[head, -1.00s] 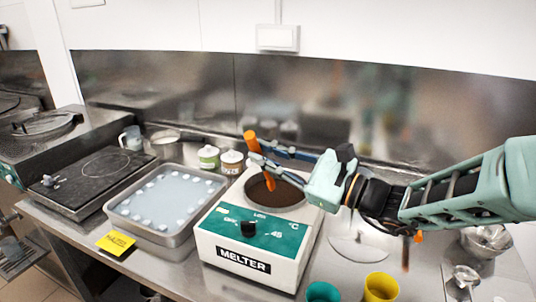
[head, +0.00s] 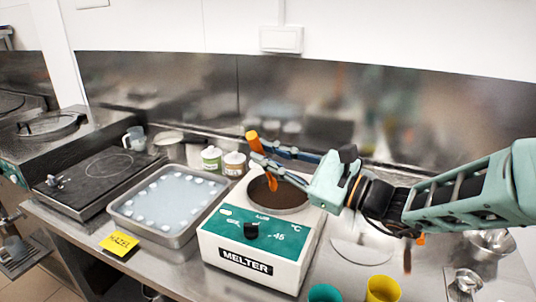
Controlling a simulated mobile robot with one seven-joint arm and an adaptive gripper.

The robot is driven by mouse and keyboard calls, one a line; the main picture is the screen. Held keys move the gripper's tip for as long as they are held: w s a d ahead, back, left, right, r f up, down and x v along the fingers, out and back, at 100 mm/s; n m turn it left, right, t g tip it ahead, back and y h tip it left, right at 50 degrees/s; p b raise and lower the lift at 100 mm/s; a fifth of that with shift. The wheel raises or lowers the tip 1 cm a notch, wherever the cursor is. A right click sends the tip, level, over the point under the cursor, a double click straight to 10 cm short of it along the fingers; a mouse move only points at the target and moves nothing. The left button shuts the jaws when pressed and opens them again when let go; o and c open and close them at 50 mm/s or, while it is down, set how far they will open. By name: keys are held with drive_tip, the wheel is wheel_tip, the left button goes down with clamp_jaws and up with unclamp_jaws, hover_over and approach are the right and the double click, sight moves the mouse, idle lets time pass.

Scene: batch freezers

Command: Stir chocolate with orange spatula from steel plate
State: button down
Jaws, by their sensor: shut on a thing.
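My gripper (head: 262,156) is over the melter, its fingers pointing left and shut on the orange spatula (head: 254,140). The spatula's handle rises above the fingers, leaning a little to the left. Its lower end goes down towards the chocolate (head: 277,193) in the round well; the tip is hidden, so I cannot tell how deep it is. The white melter (head: 250,268) has a green front panel with a black knob. A round steel plate (head: 362,249) lies on the counter right of the melter, partly behind my arm, with no spatula seen on it.
Small tubs (head: 211,159) stand behind. Teal (head: 324,293) and yellow cups (head: 382,289) are at the front right. Steel bowls (head: 490,243) are at the far right.

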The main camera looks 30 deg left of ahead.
drive_tip(key=shift+r, duration=0.15)
drive_tip(key=shift+r+p, duration=1.8)
drive_tip(key=shift+r, duration=0.55)
